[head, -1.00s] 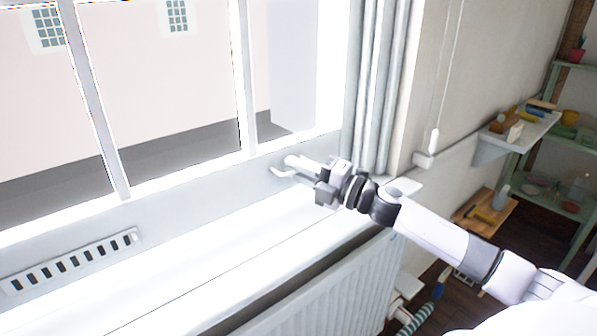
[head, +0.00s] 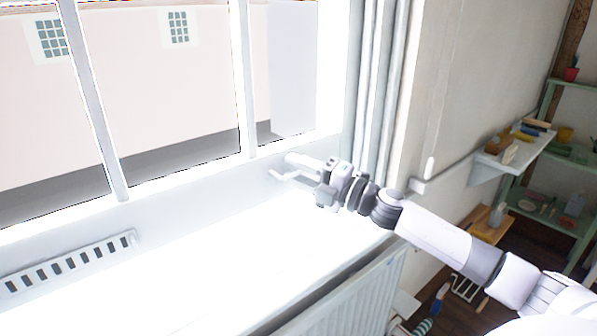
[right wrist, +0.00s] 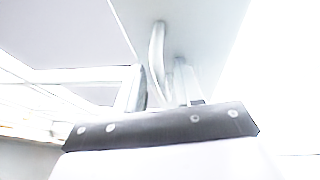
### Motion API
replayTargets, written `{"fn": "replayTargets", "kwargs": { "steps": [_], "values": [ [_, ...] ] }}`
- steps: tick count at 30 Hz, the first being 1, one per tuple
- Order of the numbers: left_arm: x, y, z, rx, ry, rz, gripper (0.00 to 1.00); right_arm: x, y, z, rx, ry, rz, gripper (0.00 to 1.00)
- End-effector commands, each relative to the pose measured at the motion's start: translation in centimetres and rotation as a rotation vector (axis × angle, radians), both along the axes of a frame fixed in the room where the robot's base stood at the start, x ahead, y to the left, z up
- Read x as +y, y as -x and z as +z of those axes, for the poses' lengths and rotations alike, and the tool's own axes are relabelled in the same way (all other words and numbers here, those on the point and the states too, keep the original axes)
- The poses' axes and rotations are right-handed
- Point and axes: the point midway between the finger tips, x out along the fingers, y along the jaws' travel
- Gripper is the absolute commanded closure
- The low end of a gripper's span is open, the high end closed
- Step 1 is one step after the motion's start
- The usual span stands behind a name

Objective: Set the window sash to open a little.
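The white window sash (head: 185,172) fills the left of the head view, and its panes show a pink wall outside. I cannot tell whether it stands ajar. A pale sash handle (head: 283,175) sits low at the sash's right end. My right gripper (head: 303,168) is at this handle. In the right wrist view, the curved handle (right wrist: 156,50) runs down between the two fingers of my right gripper (right wrist: 160,85). The fingers stand apart with some gap showing. Glare hides whether either finger touches the handle. My left gripper is not in view.
A white sill (head: 190,265) with a slotted vent (head: 70,264) lies below the sash. A radiator (head: 345,295) stands under the sill. A small wall shelf (head: 487,168) is farther right.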

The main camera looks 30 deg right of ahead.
Motion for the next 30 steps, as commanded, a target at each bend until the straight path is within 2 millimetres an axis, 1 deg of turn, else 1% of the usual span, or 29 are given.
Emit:
{"fn": "replayTargets", "kwargs": {
  "steps": [8,11,21,30],
  "values": [
    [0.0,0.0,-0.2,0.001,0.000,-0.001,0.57,-0.2,0.4,-0.5,0.005,0.001,0.001,0.64],
    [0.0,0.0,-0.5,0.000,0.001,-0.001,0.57,-0.5,1.1,-0.7,0.007,0.000,0.001,0.64],
    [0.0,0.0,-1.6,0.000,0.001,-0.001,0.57,-2.1,4.3,-1.2,0.006,0.002,0.002,0.64],
    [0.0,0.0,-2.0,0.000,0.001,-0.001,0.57,-3.0,6.0,-1.3,0.002,0.000,0.001,0.64]
  ]
}}
